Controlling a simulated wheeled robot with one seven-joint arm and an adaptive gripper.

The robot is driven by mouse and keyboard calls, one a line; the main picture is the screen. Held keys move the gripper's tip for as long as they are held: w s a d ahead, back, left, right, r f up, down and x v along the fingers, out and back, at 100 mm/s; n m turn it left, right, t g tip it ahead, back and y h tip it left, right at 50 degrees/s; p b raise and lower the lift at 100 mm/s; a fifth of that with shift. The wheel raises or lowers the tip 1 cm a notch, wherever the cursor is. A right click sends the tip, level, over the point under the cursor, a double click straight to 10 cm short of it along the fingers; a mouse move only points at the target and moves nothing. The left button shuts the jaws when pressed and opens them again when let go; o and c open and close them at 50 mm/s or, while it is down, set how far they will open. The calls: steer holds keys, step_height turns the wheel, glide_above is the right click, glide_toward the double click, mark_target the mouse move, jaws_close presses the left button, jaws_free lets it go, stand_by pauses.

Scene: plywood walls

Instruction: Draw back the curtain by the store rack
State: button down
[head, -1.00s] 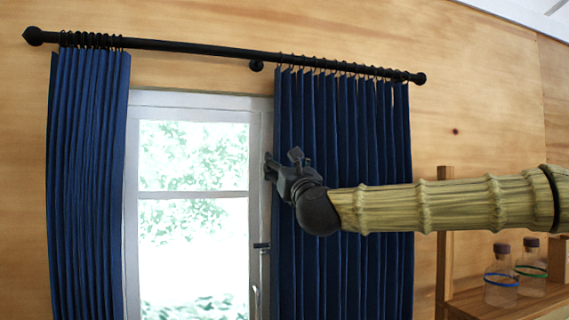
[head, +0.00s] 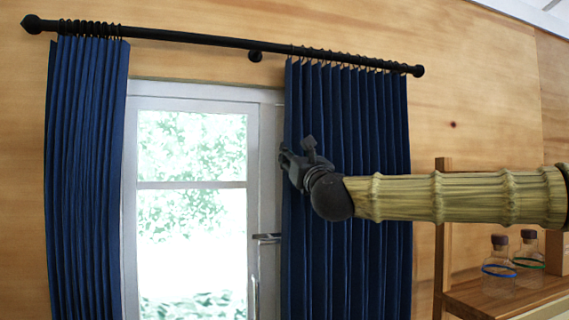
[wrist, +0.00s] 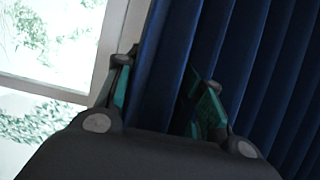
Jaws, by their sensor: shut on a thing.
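The right blue curtain (head: 350,130), on the rack's side of the window, hangs in narrow folds from rings on a black rod (head: 190,37). It also fills the right of the wrist view (wrist: 265,60). My gripper (head: 290,160) is at this curtain's left edge, about halfway down the visible cloth. In the wrist view my gripper (wrist: 165,95) has one finger on each side of the leading fold and is shut on it. The store rack (head: 480,292) is wooden and stands at the lower right.
A second blue curtain (head: 85,170) hangs bunched at the window's left side. The white-framed window (head: 192,185) is uncovered between the curtains, with a handle (head: 267,238) near the right curtain. Bottles (head: 499,257) with dark caps stand on the rack.

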steer(key=w+d+b, duration=0.3)
steer(key=d+b, duration=0.2)
steer(key=d, duration=0.6)
steer(key=w+d+b, duration=0.4)
steer(key=d+b, duration=0.1)
steer(key=d, duration=0.7)
steer(key=shift+w, duration=0.3)
steer(key=shift+d, duration=0.1)
steer(key=c, duration=0.9)
jaws_free()
steer(key=shift+s, duration=0.15)
steer(key=v, duration=1.1)
steer(key=shift+s+d+f, duration=0.15)
steer(key=shift+s+f, duration=0.1)
steer(key=shift+s, duration=0.05)
